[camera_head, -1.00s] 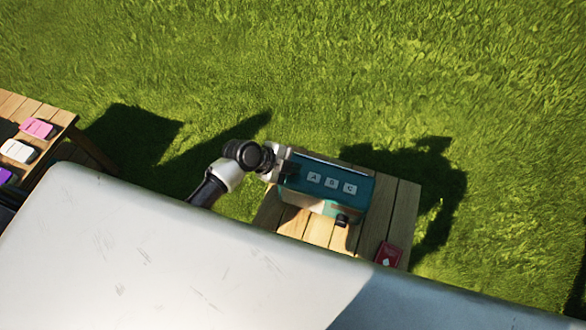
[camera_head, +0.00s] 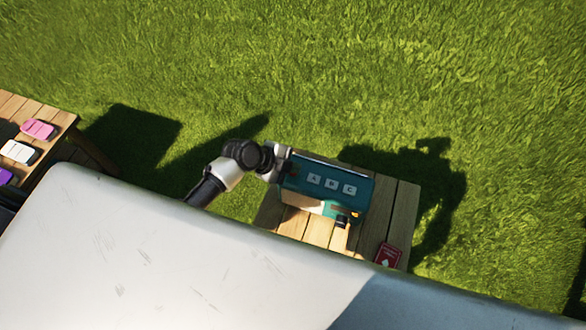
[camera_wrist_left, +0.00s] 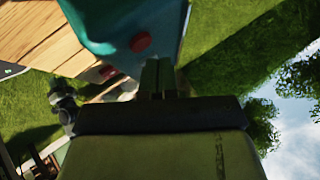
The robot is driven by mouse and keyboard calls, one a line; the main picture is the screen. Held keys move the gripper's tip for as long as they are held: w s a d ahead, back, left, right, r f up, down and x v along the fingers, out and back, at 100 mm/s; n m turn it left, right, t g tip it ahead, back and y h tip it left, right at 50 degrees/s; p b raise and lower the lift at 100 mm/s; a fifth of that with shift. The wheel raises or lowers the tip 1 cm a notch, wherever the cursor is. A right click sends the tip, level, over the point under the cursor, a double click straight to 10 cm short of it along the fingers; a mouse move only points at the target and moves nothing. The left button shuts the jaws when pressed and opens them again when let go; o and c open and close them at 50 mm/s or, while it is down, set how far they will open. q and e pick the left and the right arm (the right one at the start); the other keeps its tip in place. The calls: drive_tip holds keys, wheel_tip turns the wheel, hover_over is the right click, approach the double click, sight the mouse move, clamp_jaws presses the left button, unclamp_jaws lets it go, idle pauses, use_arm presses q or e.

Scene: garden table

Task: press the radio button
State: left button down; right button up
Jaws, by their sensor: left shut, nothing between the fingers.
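The teal radio (camera_head: 325,170) sits on a small slatted wooden table, with white A, B and C labels on its upper face. A dark knob (camera_head: 342,221) and a small orange glow (camera_head: 355,215) show at its lower right. In the left wrist view the radio (camera_wrist_left: 115,20) fills the top, with a round red button (camera_wrist_left: 140,42) on the face towards me. My left gripper (camera_head: 284,164) is at the radio's left end; its fingers (camera_wrist_left: 160,78) are shut and empty, close below the red button. I cannot tell whether they touch the radio. My right gripper is not in view.
The small wooden table (camera_head: 403,215) holds a red card-like box (camera_head: 388,256) at its lower right. A second wooden table (camera_head: 58,120) at the left bears a pink item (camera_head: 38,129) and a white item (camera_head: 18,152). Open grass surrounds both tables.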

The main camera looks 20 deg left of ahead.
use_arm(q)
wheel_tip(320, 180, up, 6)
drive_tip(key=p, duration=0.4)
idle(0.6)
